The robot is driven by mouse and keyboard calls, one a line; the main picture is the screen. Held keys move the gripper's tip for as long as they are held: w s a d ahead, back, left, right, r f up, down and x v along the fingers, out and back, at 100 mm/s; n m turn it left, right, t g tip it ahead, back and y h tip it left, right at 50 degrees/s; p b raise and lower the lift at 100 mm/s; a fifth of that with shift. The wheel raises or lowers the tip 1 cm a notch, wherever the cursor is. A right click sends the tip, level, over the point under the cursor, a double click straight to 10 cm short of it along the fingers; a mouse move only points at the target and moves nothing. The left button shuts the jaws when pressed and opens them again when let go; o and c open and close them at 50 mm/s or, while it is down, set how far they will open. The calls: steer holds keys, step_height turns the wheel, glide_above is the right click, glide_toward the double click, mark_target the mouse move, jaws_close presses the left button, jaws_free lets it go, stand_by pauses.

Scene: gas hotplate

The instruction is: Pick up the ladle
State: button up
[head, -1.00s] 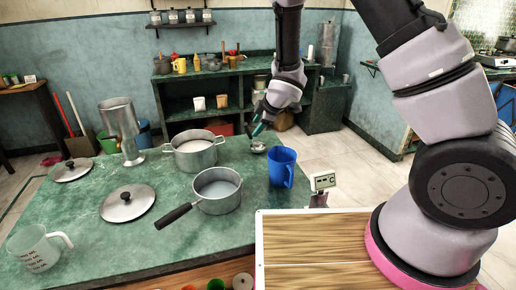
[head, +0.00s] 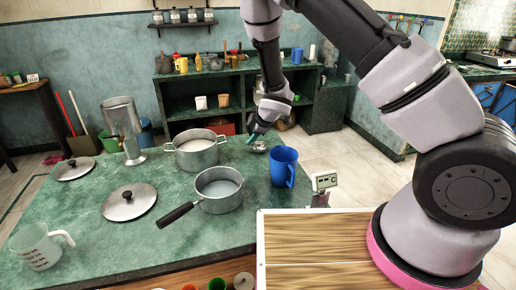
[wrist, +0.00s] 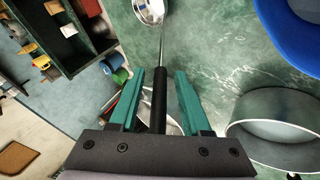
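The ladle has a metal bowl, a thin metal shaft and a black handle. In the wrist view its black handle (wrist: 160,100) lies between the two teal fingers of my gripper (wrist: 161,75), with a gap on each side. The gripper is open around the handle. The bowl is at the top of that view, partly cut off. In the head view the ladle's bowl (head: 259,147) shows on the green table, and my gripper (head: 250,138) is just left of it. The handle is hard to make out there.
A blue mug (head: 283,168) stands right of the ladle. A two-handled pot (head: 196,152) and a saucepan (head: 219,190) are to the left and front. Lids (head: 128,203), a metal pitcher and a measuring cup (head: 37,246) lie farther left on the table (head: 90,235).

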jaws_close()
stand_by(1.2)
